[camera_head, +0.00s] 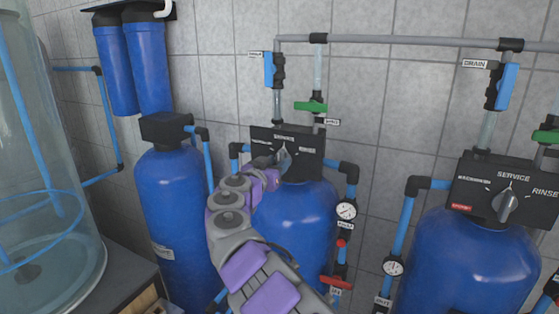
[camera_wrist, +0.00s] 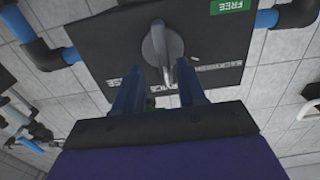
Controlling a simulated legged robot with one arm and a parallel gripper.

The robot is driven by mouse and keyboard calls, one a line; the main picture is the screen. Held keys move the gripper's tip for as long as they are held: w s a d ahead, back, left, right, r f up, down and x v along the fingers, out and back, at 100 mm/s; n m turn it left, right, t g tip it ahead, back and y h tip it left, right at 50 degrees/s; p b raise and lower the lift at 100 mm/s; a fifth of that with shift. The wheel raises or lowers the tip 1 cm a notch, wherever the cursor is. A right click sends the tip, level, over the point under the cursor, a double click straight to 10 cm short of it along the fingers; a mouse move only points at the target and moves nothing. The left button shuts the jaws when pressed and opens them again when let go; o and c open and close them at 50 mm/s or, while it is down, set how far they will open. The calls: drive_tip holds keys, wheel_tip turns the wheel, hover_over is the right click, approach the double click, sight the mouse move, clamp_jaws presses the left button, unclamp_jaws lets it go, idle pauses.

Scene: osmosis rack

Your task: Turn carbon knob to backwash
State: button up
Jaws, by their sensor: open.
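The grey knob (camera_head: 284,158) sits on the black control head (camera_head: 311,142) of the middle blue tank. In the wrist view the knob (camera_wrist: 160,45) stands just beyond and between my fingertips, its narrow end toward the upside-down SERVICE label. The BACKWASH label (camera_wrist: 225,62) is to its right there. My gripper (camera_wrist: 160,72) is open, with one blue finger on each side below the knob; I cannot tell whether either touches it. In the head view my gripper (camera_head: 268,172) is at the middle control head, partly covering it. No carbon label is readable.
A second control head (camera_head: 500,190) with a knob (camera_head: 505,205) at SERVICE stands on the right tank. Pipes, a gauge (camera_head: 347,211) and a red valve (camera_head: 336,282) are right of the middle tank. A left blue tank (camera_head: 175,205) and clear cylinder (camera_head: 50,170) are beside my arm.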

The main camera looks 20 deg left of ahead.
drive_tip(key=shift+w+a+f, duration=0.2)
drive_tip(key=shift+w+a, duration=0.55)
drive_tip(key=shift+w, duration=0.15)
drive_tip(key=shift+d+r, duration=0.2)
drive_tip(key=shift+d, duration=0.65)
drive_tip(key=c, duration=0.3)
drive_tip(key=shift+a+f, duration=0.15)
drive_tip(key=shift+a, duration=0.3)
drive_tip(key=c, duration=0.3)
clamp_jaws()
drive_tip(key=shift+d, duration=0.1)
